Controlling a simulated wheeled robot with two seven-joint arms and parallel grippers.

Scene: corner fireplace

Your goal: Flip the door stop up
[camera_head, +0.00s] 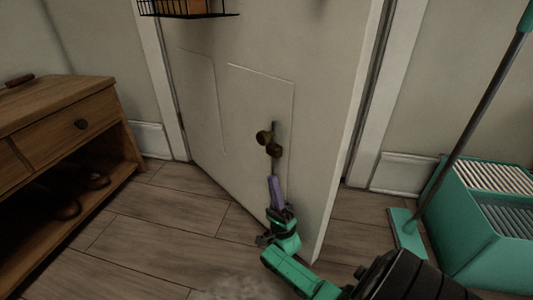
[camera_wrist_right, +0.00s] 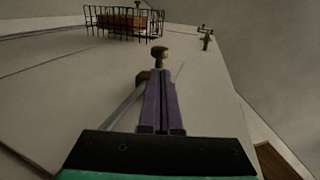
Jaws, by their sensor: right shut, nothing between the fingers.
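The white door (camera_head: 325,140) stands ajar across the middle of the head view. The door stop (camera_head: 265,137), with dark brass knob-like parts, is on its lower face. The door stop (camera_wrist_right: 157,55) also shows in the wrist view, just beyond the fingertips, with a thin grey rod slanting down to the left. My right gripper (camera_head: 273,181) has purple fingers, shut and empty, right below the door stop in the head view. In the wrist view its fingers (camera_wrist_right: 158,74) partly cover the door stop. I cannot tell whether they touch. My left gripper is out of view.
A wire basket (camera_head: 190,14) hangs high on the door. A wooden cabinet (camera_head: 70,95) with shoes stands left. The wrist view shows a door handle (camera_wrist_right: 206,38). Some wood floor left of the door is clear.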

